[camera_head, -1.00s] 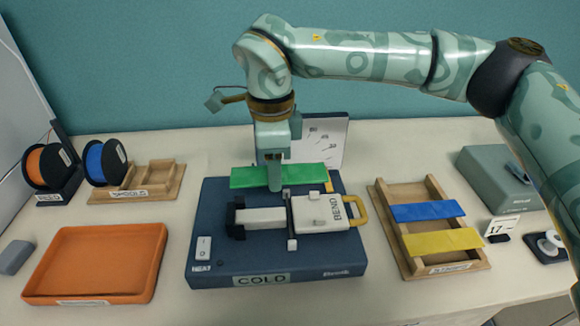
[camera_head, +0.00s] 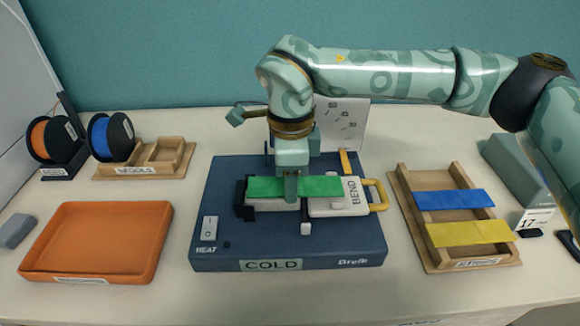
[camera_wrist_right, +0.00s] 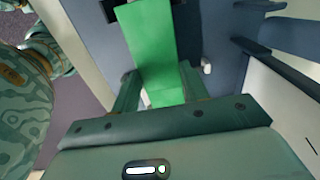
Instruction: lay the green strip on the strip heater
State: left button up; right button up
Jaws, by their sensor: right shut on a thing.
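The green strip (camera_head: 325,186) lies level across the white bed of the strip heater (camera_head: 215,190) in the head view. My right gripper (camera_head: 291,190) is shut on the middle of the strip from above. The strip covers much of the bed; whether it touches the bed or hangs just above it I cannot tell. In the right wrist view the green strip (camera_wrist_right: 148,35) runs up between the fingers of my right gripper (camera_wrist_right: 157,92). My left gripper is not in view.
A wooden rack (camera_head: 408,213) at the right holds a blue strip (camera_head: 450,199) and a yellow strip (camera_head: 470,231). An orange tray (camera_head: 100,205) is at the left, with spools (camera_head: 110,136) behind it. A white card (camera_head: 340,125) stands behind the heater.

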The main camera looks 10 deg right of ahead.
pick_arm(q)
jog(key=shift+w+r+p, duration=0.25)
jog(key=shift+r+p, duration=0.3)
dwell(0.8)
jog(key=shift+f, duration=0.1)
pick_arm(e)
jog(key=shift+f, duration=0.75)
dwell(0.5)
jog(key=o, duration=1)
jog(key=shift+o, duration=0.2)
jog(key=shift+r, duration=0.15)
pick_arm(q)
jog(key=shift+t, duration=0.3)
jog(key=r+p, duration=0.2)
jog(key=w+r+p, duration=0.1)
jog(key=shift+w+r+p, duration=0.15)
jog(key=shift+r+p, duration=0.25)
pick_arm(e)
notch_tip(320, 180, up, 16)
